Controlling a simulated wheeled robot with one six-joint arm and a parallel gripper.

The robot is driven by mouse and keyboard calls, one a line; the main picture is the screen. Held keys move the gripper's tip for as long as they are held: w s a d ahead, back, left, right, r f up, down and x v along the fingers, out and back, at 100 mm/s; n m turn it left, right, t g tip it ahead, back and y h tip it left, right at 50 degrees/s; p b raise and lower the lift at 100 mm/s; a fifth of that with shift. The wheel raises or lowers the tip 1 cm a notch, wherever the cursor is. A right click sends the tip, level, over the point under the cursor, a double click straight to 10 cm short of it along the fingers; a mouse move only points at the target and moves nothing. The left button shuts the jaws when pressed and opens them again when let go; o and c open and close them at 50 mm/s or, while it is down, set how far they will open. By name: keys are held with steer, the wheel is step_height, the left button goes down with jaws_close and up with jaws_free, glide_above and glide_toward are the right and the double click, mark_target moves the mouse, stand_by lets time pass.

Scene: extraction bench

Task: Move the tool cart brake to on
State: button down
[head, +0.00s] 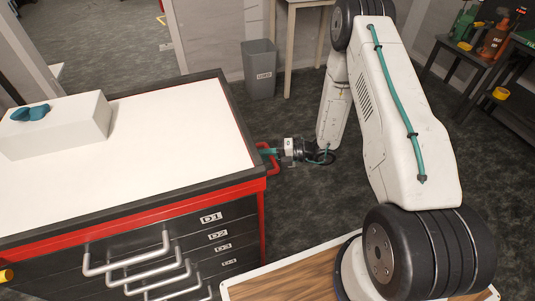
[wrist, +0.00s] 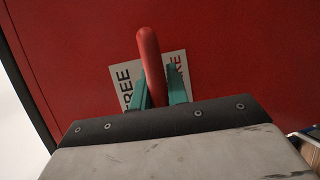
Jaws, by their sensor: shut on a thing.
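The tool cart (head: 180,125) has a white top, black edging and red sides. Its brake lever (wrist: 148,45), a red rod with a rounded end, stands before the red side panel in the wrist view. My gripper (wrist: 156,77) has its teal fingers shut on the lever, one on each side. The lever leans slightly left in that view. Behind it is a white label (wrist: 122,78), with "FREE" at left and a partly hidden word ending in "KE" at right. In the head view my gripper (head: 268,152) is at the cart's right side, beside a red bar.
A white block (head: 65,133) with a teal item (head: 30,112) on it stands on the cart top. Drawers with grey handles face front. A grey bin (head: 259,70) stands behind. A dark bench (head: 485,78) with bottles is at right.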

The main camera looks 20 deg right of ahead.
steer(key=f, duration=0.1)
steer(key=f+y, duration=0.1)
steer(key=shift+a+f+m+t+y, duration=0.3)
steer(key=shift+a+t, duration=0.1)
steer(key=c, duration=1.4)
jaws_free()
steer(key=shift+o, duration=0.2)
steer(key=v, duration=0.7)
steer(key=shift+d, duration=0.4)
